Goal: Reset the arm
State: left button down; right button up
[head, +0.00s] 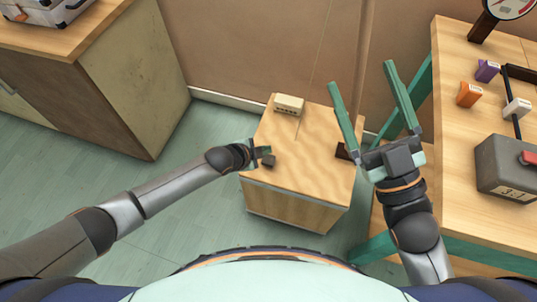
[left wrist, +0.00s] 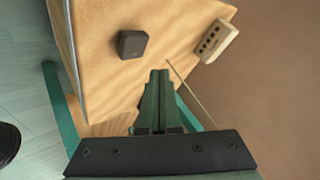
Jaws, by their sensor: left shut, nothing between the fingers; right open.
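My left gripper (head: 262,152) is over the left part of a wooden box top (head: 310,160). In the left wrist view its green fingers (left wrist: 158,74) are closed together with nothing between them. A small dark block (head: 268,161) is close by it in the head view and lies apart from the fingertips in the left wrist view (left wrist: 132,44). A cream block with holes (head: 289,104) sits at the back of the box top, also seen in the left wrist view (left wrist: 215,41). My right gripper (head: 362,74) has its two long green fingers spread wide, with nothing between them.
A dark brown block (head: 343,152) is at the box's right edge, partly hidden by my right gripper. A wooden table (head: 455,130) at right bears an orange block (head: 469,94), a purple block (head: 487,70), and a grey box (head: 508,165). A cabinet (head: 125,90) stands left, with open floor between.

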pick_arm(q)
notch_tip(320, 180, up, 2)
jog(key=shift+r+p, duration=0.2)
jog(key=shift+p, duration=0.6)
jog(key=shift+f, duration=0.1)
